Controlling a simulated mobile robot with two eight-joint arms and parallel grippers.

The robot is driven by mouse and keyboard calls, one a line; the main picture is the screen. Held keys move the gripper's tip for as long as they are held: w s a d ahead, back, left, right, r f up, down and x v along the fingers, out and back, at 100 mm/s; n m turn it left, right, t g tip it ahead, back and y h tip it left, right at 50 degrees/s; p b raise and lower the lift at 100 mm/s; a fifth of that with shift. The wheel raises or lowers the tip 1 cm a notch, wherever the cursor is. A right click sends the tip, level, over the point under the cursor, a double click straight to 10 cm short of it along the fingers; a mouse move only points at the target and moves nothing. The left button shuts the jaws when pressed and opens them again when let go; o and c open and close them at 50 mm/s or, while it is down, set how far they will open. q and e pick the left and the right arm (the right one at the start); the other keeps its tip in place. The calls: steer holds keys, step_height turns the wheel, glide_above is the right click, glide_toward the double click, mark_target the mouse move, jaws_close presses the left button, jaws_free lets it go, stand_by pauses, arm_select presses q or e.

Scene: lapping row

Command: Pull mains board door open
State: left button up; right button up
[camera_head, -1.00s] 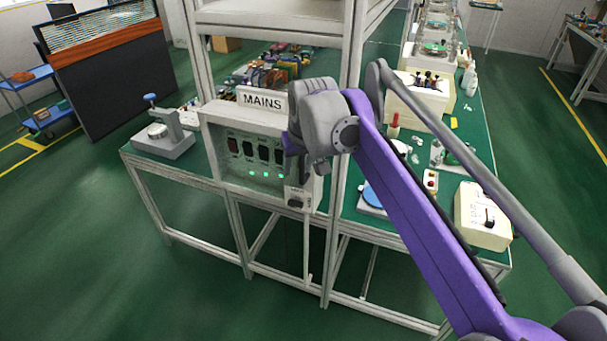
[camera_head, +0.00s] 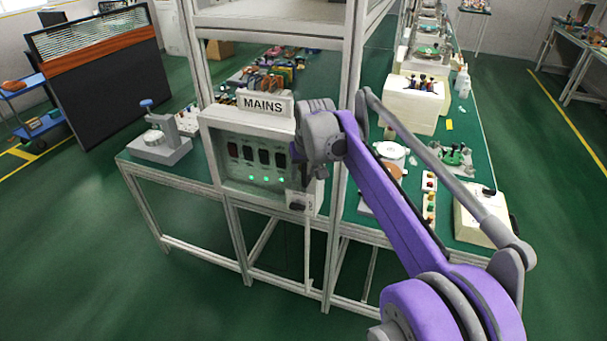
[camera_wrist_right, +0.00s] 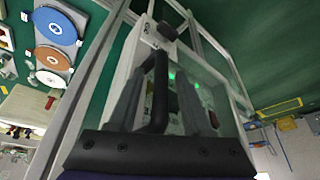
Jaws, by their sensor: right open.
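The mains board (camera_head: 215,150) is a pale framed box under a MAINS sign (camera_head: 265,104). Its door (camera_head: 238,172) is a see-through panel with dark switches and green lights behind it; it looks shut. My right gripper (camera_head: 303,174) is at the door's right edge, its fingers partly hidden by the wrist. In the right wrist view, the black bar handle (camera_wrist_right: 159,92) stands between the two grey fingers of my open right gripper (camera_wrist_right: 160,80). I cannot tell whether either finger touches the handle. My left gripper is in neither view.
A dark rotary switch (camera_head: 297,207) sits below the door's right corner. A grey gauge stand (camera_head: 164,150) is left of the board. A frame post (camera_head: 345,130) stands just right of my wrist. The green bench (camera_head: 470,215) on the right carries several instruments. Floor in front is clear.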

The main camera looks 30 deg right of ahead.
steer(key=shift+w+f, duration=0.15)
steer(key=shift+f, duration=0.25)
steer(key=shift+c, duration=0.3)
jaws_close()
stand_by(0.9)
